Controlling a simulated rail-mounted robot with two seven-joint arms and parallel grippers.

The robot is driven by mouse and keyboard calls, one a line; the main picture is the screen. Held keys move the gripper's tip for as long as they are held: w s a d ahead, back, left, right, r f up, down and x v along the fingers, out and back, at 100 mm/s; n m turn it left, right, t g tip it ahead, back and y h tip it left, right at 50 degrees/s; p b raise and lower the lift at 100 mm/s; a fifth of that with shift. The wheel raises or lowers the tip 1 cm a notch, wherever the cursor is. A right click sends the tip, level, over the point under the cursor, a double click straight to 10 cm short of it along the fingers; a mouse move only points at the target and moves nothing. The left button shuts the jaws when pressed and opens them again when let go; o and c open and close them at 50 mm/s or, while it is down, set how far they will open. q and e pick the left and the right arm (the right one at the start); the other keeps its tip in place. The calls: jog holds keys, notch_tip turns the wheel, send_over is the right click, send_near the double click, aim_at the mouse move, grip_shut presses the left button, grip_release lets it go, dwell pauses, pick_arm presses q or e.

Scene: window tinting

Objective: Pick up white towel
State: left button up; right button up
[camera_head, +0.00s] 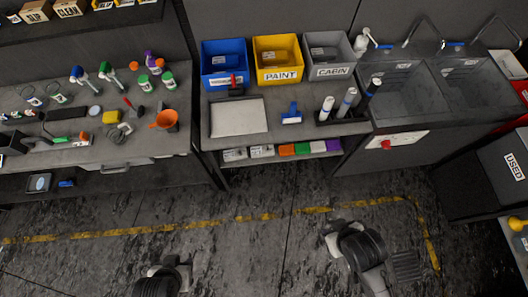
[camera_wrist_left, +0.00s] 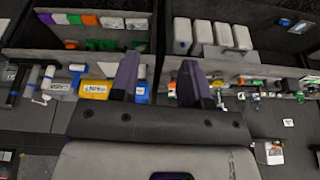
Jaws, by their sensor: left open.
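Small folded cloths in white, orange, green and purple sit in a row on the low shelf under the middle bench. The white towel appears to be among the pale ones (camera_head: 235,154) at the left end of that row, left of the orange one. In the left wrist view, pale folded pieces (camera_wrist_left: 112,22) show at the upper left beside the coloured ones. My left gripper (camera_wrist_left: 158,82) is open and empty, with its two dark fingers apart, well short of the shelf. My right arm shows low in the head view, but its fingers are not clear.
A tray with a flat pale panel (camera_head: 238,117) lies on the middle bench, below blue (camera_head: 224,82), yellow (camera_head: 279,78) and grey bins. Bottles and tools crowd the left bench (camera_head: 95,155). A sink (camera_head: 400,105) stands right. The floor in front is clear.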

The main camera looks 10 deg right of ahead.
pick_arm(q)
jog(key=shift+o, duration=0.3)
jog(key=o, duration=1)
